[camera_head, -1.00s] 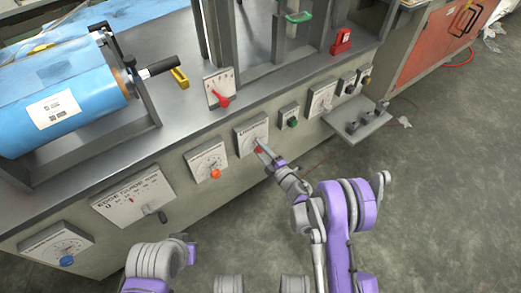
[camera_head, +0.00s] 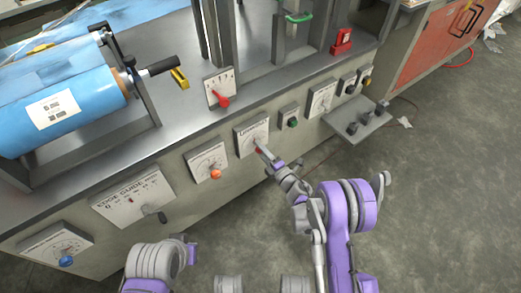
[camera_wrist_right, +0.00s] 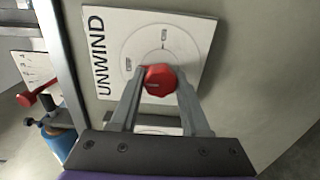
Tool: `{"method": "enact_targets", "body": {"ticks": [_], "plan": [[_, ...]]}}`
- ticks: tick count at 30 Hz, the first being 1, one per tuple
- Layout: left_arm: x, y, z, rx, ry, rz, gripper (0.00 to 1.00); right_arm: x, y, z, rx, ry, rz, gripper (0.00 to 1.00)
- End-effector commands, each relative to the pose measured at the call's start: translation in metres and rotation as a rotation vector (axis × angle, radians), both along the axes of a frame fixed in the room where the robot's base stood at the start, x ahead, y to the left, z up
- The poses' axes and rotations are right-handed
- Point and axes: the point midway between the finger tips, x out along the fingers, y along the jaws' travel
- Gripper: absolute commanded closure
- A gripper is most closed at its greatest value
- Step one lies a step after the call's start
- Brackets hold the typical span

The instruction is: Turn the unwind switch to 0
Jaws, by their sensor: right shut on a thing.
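The unwind panel (camera_head: 243,142) is a white plate on the front of the machine. It shows close up in the right wrist view (camera_wrist_right: 190,35), with the word UNWIND, a round dial and small labels too small to read. The red unwind switch (camera_wrist_right: 160,80) sits at the lower part of the dial. My right gripper (camera_head: 261,150) is at the panel, its two fingers shut on either side of the red switch. The fingers partly cover the panel. The knob's pointer direction cannot be told. My left arm shows at the bottom left, but its gripper is out of view.
A panel with an orange knob (camera_head: 215,174) is left of the unwind panel. A box with a green button (camera_head: 293,122) is to the right. A red lever (camera_head: 222,100) is above on the tabletop. A shelf (camera_head: 357,126) juts out at right. The blue film roll (camera_head: 75,110) is at left.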

Motion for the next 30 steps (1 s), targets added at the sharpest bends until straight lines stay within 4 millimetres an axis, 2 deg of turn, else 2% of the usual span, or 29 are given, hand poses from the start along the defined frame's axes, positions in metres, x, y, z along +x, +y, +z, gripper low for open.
{"method": "enact_targets", "body": {"ticks": [2, 3, 7, 8, 19, 23, 30], "plan": [[0.000, 0.000, 0.000, 0.000, 0.000, 0.000, 1.00, 0.000, 0.000, 0.000, -0.002, -0.001, 0.000, 1.00], [0.000, 0.000, 0.000, 0.000, 0.000, 0.000, 1.00, 0.000, 0.000, 0.000, -0.002, -0.001, 0.000, 0.50], [0.000, 0.000, 0.000, 0.000, 0.000, 0.000, 1.00, 0.000, 0.000, 0.000, -0.001, -0.001, 0.000, 0.27], [0.000, 0.000, 0.000, 0.000, 0.000, 0.000, 1.00, 0.000, 0.000, 0.000, -0.001, -0.001, 0.000, 0.24], [0.000, 0.000, 0.001, 0.000, 0.000, 0.000, 1.00, -0.005, -0.004, 0.000, 0.000, 0.000, -0.001, 0.24], [-0.001, 0.000, 0.004, 0.000, 0.001, 0.000, 1.00, -0.021, -0.016, 0.001, -0.001, -0.001, -0.001, 0.24], [-0.002, 0.000, 0.011, 0.000, 0.001, 0.000, 1.00, -0.060, -0.045, 0.001, -0.001, -0.001, -0.003, 0.24]]}}
